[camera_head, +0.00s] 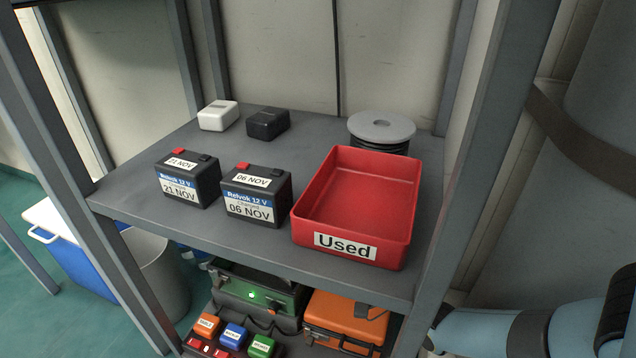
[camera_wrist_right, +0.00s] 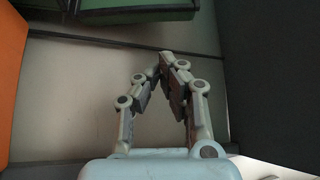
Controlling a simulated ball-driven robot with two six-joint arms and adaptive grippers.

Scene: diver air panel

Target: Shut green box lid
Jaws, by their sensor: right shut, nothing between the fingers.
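The green box (camera_head: 257,293) sits on the lower shelf in the head view, under the upper shelf's front edge. A green case, probably the same box, shows at the top of the right wrist view (camera_wrist_right: 137,12). My right gripper (camera_wrist_right: 168,64) is shut and empty, with its fingertips together below that green case and apart from it. My right arm enters the head view at the lower right, its gripper hidden. My left gripper is not in view.
An orange case (camera_head: 346,318) stands right of the green box, with labelled blocks (camera_head: 234,335) in front. The upper shelf (camera_head: 150,228) holds two batteries (camera_head: 256,195), a red "Used" tray (camera_head: 352,258) and a cable reel (camera_head: 381,128). A grey post (camera_head: 455,180) stands at the right.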

